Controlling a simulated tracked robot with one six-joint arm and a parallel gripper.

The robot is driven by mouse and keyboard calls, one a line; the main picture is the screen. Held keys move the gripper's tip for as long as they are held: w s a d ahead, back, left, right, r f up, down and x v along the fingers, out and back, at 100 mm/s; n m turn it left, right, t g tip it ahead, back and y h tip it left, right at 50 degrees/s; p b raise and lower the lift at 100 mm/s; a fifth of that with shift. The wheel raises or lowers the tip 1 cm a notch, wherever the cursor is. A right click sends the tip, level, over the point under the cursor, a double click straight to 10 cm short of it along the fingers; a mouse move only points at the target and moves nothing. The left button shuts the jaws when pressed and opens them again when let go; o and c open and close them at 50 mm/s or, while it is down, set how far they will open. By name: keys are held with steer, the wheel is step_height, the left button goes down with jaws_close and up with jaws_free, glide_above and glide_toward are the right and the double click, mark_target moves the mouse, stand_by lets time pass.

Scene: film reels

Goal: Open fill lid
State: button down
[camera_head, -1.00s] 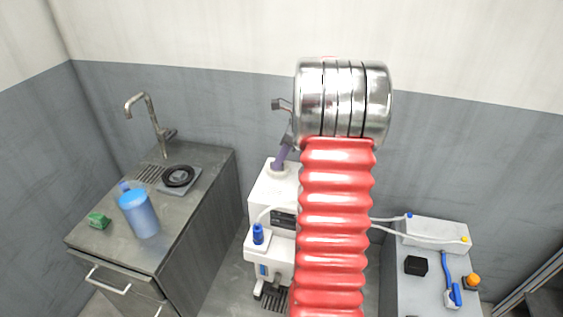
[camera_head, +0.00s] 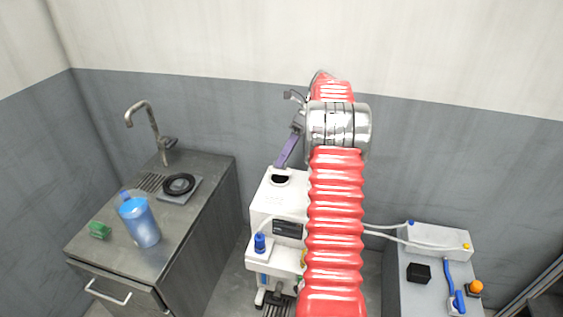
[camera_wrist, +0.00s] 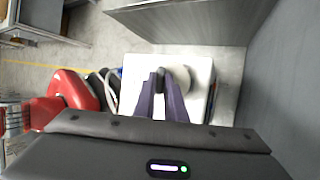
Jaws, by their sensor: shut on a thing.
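The white machine (camera_head: 270,200) stands in the middle on the floor. My gripper (camera_head: 280,165) is just above and behind that opening, fingers pointing down. In the wrist view my gripper's purple fingers (camera_wrist: 160,90) are close together over the white top, shut on the fill lid. A pale round piece (camera_wrist: 180,77), which looks like the lid, shows beside the fingertips. The fingers partly hide the grip, and the lid is not distinct in the head view.
A grey sink cabinet with a tap (camera_head: 150,130), a blue bottle (camera_head: 139,222) and a green sponge (camera_head: 100,230) stands at left. A grey bench (camera_head: 425,285) with a white box (camera_head: 435,241) and thin tubes is at right. My red arm hides part of the machine.

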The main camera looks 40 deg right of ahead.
steer(key=shift+w+d+r, duration=0.1)
steer(key=shift+w+d, duration=0.05)
stand_by(0.3)
steer(key=c, duration=1.8)
jaws_free()
step_height(320, 180, up, 10)
